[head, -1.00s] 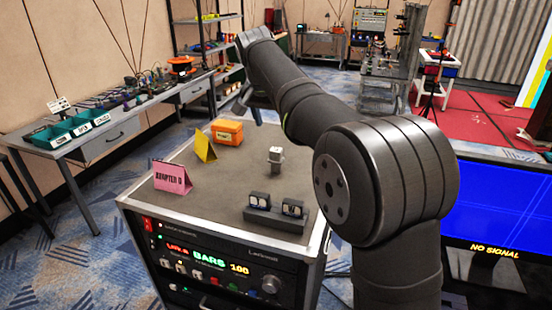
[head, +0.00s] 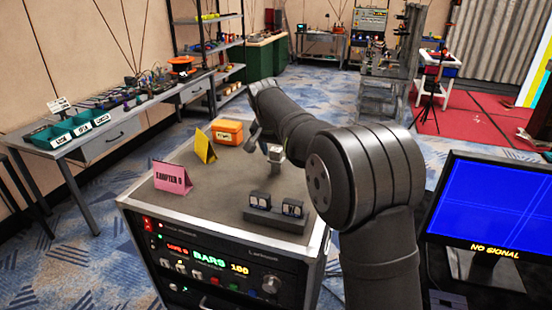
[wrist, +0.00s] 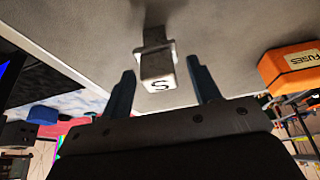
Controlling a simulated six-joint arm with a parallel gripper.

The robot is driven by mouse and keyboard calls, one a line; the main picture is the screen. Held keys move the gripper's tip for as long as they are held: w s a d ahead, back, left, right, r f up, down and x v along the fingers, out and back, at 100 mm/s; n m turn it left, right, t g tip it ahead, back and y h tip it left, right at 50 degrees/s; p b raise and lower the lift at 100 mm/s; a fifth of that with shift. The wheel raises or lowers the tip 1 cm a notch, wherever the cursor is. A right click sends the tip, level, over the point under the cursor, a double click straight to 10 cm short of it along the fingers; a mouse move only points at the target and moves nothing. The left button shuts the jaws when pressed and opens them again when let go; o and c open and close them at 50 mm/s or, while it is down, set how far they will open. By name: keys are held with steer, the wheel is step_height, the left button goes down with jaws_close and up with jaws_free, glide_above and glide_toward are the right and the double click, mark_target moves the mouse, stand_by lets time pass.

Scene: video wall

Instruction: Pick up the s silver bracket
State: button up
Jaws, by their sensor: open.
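The silver bracket (head: 275,153) stands on the grey top of the equipment cart, near its middle right, close beside my arm. In the wrist view the bracket (wrist: 157,68) shows a dark letter S on its near face and a wider collar behind it. My gripper (wrist: 162,80) is open, with one dark blue finger on each side of the bracket in the picture. The fingers do not appear to touch it, and I cannot tell how deep they reach around it. In the head view my gripper (head: 252,138) is partly hidden by my arm, just left of the bracket.
An orange fuses box (head: 227,132), a yellow card (head: 205,146) and a pink card (head: 172,179) stand left of the bracket. A blue monitor (head: 490,205) stands right of the cart.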

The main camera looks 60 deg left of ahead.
steer(key=shift+c, duration=0.3)
steer(key=c, duration=1.1)
steer(key=shift+c, duration=0.2)
